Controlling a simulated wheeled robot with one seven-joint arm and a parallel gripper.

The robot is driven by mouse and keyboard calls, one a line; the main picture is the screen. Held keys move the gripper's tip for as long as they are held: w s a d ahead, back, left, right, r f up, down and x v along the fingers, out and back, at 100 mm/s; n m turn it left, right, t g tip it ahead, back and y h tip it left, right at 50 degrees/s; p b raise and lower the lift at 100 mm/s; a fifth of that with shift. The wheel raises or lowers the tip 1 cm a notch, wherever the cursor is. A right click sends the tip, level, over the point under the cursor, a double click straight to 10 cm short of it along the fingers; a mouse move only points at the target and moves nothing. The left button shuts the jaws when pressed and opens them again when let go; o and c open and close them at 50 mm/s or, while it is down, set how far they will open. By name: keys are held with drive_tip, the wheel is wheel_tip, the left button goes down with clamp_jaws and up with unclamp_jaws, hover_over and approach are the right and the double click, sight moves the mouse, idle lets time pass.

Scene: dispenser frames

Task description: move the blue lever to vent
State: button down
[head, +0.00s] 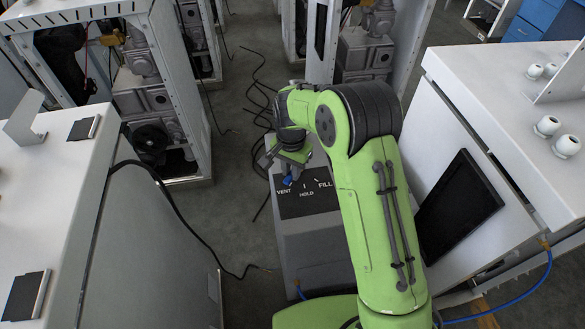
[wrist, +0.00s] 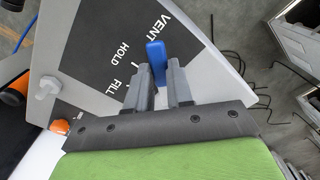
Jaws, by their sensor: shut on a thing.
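The blue lever (wrist: 157,58) sits between my gripper's fingers (wrist: 161,84) in the wrist view, and the gripper is shut on it. The lever rises from a dark panel (wrist: 95,50) printed VENT, HOLD and FILL. It lies past the HOLD mark on the VENT side, close to the VENT word; its exact mark is hidden. In the head view the lever (head: 287,181) shows as a small blue patch by VENT, under my gripper (head: 290,166). The panel (head: 308,204) tops a grey dispenser housing (head: 315,250).
In the wrist view a grey knob (wrist: 47,86) and an orange knob (wrist: 60,127) stand near the panel. A white cabinet with a dark screen (head: 458,207) is close on the right. White cabinets (head: 50,190) stand left. Black cables (head: 262,95) lie on the floor behind.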

idle(0.3)
drive_tip(key=c, duration=1)
unclamp_jaws()
wheel_tip(320, 180, up, 16)
drive_tip(key=p, duration=0.2)
drive_tip(key=shift+p, duration=0.4)
drive_tip(key=shift+f, duration=0.1)
